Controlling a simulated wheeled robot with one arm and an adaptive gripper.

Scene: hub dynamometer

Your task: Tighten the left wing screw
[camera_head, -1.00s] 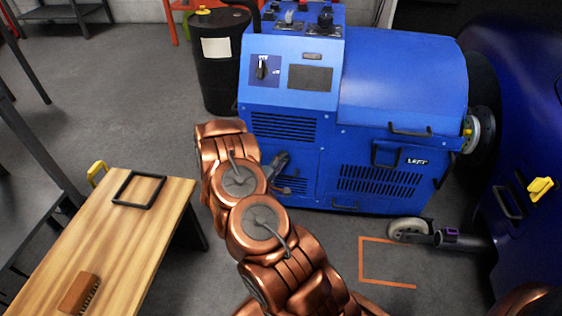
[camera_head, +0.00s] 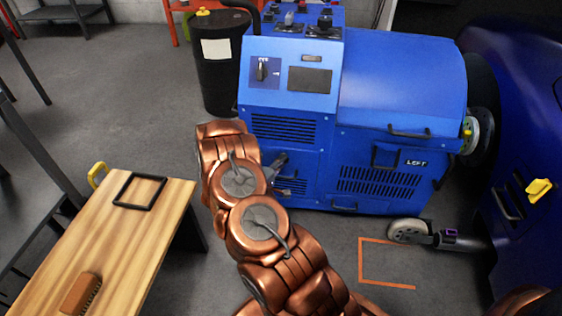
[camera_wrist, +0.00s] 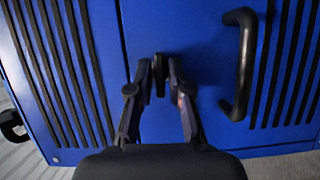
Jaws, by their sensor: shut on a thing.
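In the wrist view my gripper (camera_wrist: 160,76) reaches the front panel of the blue machine. Its two fingers close in on a small dark piece, the wing screw (camera_wrist: 160,88), at the panel. The screw is mostly covered by the fingertips, so its wing angle is hard to tell. In the head view my gripper (camera_head: 284,176) is at the lower front of the blue dynamometer cabinet (camera_head: 400,85), partly behind my arm. The screw cannot be made out there.
A black handle (camera_wrist: 242,65) stands out from the panel right of my gripper, with vent slots on both sides. A wooden bench (camera_head: 120,245) with a brush (camera_head: 82,293) stands at left. A black drum (camera_head: 220,65) is behind. A blue car (camera_head: 530,120) is at right.

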